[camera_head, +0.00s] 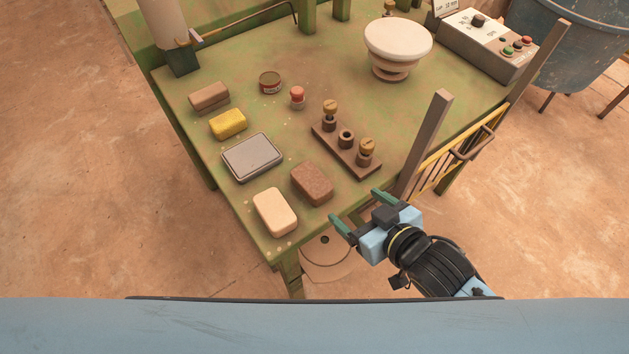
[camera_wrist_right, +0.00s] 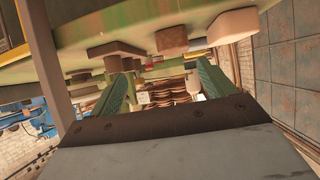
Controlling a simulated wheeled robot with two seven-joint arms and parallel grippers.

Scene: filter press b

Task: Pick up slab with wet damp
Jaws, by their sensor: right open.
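Several slab-like blocks lie on the green table (camera_head: 232,197). A dark brown speckled slab (camera_head: 312,183) looks darker than the rest; I cannot tell for sure whether it is wet. A pale cream slab (camera_head: 275,212) lies at the near corner. A plain brown block (camera_head: 209,97) and a yellow sponge-like block (camera_head: 228,124) lie farther left. My right gripper (camera_head: 354,205) is open and empty just off the table's near right edge, right of the speckled slab and apart from it. The wrist view shows the speckled slab (camera_wrist_right: 172,41) and the cream slab (camera_wrist_right: 232,25) beyond the fingers.
A grey-lidded tray (camera_head: 252,157) lies left of the speckled slab. A brown rack with brass-topped pegs (camera_head: 346,139) stands behind it. A post (camera_head: 424,143) and yellow rail (camera_head: 462,153) rise beside my right gripper. A tin (camera_head: 270,82) and white round-topped piece (camera_head: 397,39) stand farther back.

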